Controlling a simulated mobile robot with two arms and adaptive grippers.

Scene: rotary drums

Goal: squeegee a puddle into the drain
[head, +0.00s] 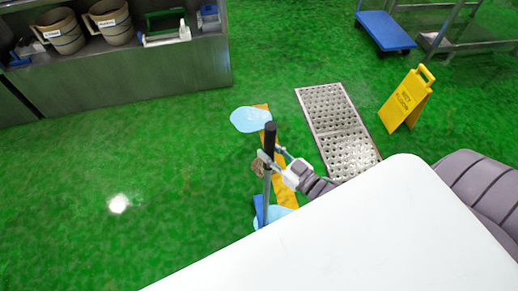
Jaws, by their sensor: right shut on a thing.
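My right gripper (270,161) is shut around the upright grey pole of the squeegee (267,185), just below its black grip. The squeegee's blue head (259,209) is low on the pole, partly cut off by the white shape in front. One light blue puddle (250,119) lies on the green floor beyond the gripper, left of the drain. Another light blue puddle patch (283,211) shows around the blue head, partly hidden. The drain (335,125) is a long perforated metal grate right of the squeegee. My left gripper is not in view.
A yellow strip (286,187) runs along the floor by the squeegee, with a small brown patch (257,167) beside it. A yellow wet-floor sign (406,99) stands right of the drain. A blue cart (385,31) is behind. A metal cabinet (140,75) with buckets stands upper left. The left floor is open.

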